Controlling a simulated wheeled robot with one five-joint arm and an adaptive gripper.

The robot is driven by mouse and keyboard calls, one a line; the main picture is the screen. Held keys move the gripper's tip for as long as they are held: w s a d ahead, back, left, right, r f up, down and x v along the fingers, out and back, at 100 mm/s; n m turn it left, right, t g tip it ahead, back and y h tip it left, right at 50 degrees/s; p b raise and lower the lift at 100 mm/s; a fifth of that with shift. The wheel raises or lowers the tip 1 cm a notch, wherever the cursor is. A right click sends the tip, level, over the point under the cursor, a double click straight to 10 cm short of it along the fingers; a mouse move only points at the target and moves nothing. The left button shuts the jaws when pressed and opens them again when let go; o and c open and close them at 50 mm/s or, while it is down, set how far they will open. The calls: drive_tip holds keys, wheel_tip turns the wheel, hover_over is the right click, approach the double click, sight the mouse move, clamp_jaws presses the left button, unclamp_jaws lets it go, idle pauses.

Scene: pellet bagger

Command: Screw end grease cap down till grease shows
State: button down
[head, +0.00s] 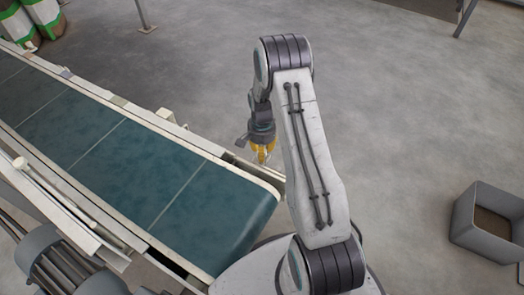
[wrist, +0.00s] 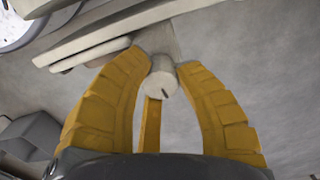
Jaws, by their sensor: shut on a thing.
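In the wrist view a small pale grey cylindrical cap (wrist: 161,78) sits between the yellow fingertips of my gripper (wrist: 164,72). The fingers press on it from both sides, and a dark mark shows on its face. I take it to be the end grease cap. No grease is visible around it. In the head view my gripper (head: 262,152) is beside the end of the conveyor, near its far side rail. The cap is too small or hidden to make out there.
The conveyor with a green belt (head: 120,150) runs from the upper left to my base. A ribbed grey motor (head: 70,265) is at the lower left. A grey open bin (head: 490,222) stands on the floor at the right. Green and white sacks (head: 38,18) are at the far left. Open floor lies beyond.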

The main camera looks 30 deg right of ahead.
drive_tip(key=shift+f, duration=0.1)
drive_tip(key=c, duration=0.9)
unclamp_jaws()
drive_tip(key=shift+o, duration=0.2)
wheel_tip(320, 180, up, 12)
